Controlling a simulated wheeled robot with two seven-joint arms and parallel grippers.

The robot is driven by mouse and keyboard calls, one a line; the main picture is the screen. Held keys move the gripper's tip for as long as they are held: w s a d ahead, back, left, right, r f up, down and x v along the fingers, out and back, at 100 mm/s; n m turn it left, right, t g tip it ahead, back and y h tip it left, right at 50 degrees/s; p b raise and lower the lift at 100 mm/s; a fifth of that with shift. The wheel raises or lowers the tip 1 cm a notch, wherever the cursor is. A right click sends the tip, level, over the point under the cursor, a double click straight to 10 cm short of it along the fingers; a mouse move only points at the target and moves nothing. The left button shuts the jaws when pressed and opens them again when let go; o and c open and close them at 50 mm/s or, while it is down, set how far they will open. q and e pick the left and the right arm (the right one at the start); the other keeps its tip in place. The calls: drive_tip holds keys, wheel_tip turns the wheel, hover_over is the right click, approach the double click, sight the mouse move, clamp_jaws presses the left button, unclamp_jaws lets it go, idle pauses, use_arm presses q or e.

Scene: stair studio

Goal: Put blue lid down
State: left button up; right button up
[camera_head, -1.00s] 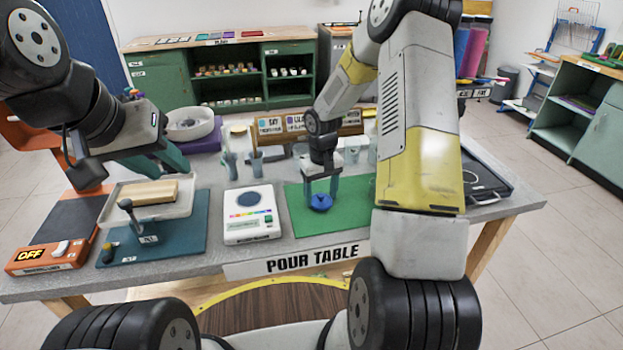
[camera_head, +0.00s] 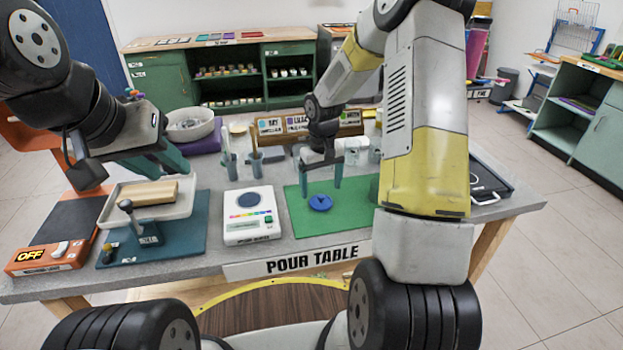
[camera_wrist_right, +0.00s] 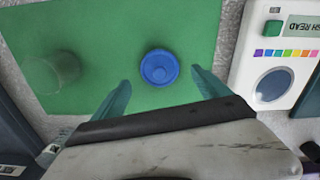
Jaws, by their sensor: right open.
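The blue lid (camera_head: 320,203) lies on the green mat (camera_head: 301,223) on the table. It also shows in the right wrist view (camera_wrist_right: 159,67), near the middle of the mat and between the lines of the fingers. My right gripper (camera_head: 321,183) is open and empty, above and just behind the lid, with its fingers apart from it. In the right wrist view its two fingertips (camera_wrist_right: 160,77) stand on either side of the lid. My left gripper (camera_head: 166,165) is at the left over the white tray; its fingers are seen from the side and their gap is hidden.
A white scale (camera_head: 252,232) stands left of the mat. A translucent round container (camera_wrist_right: 60,70) stands on the mat. A white tray (camera_head: 118,205) with a wooden block is at the left. Cups and a labelled rack (camera_head: 297,126) stand behind. A dark tray (camera_head: 492,190) lies at the right.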

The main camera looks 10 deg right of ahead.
sight(321, 196)
drive_tip(key=s+r+t, duration=0.1)
drive_tip(key=s+r, duration=0.4)
drive_tip(key=r, duration=0.6)
drive_tip(key=s+r+t, duration=0.2)
drive_tip(key=s+r, duration=0.2)
drive_tip(key=r, duration=0.6)
drive_tip(key=s+a+r+m+t+y, duration=0.1)
drive_tip(key=s+r, duration=0.2)
drive_tip(key=s, duration=0.4)
drive_tip(key=s+a+r+m+t+y, duration=0.1)
drive_tip(key=s+r+t, duration=0.1)
drive_tip(key=s, duration=0.6)
drive_tip(key=shift+s+r, duration=0.15)
drive_tip(key=shift+r, duration=0.65)
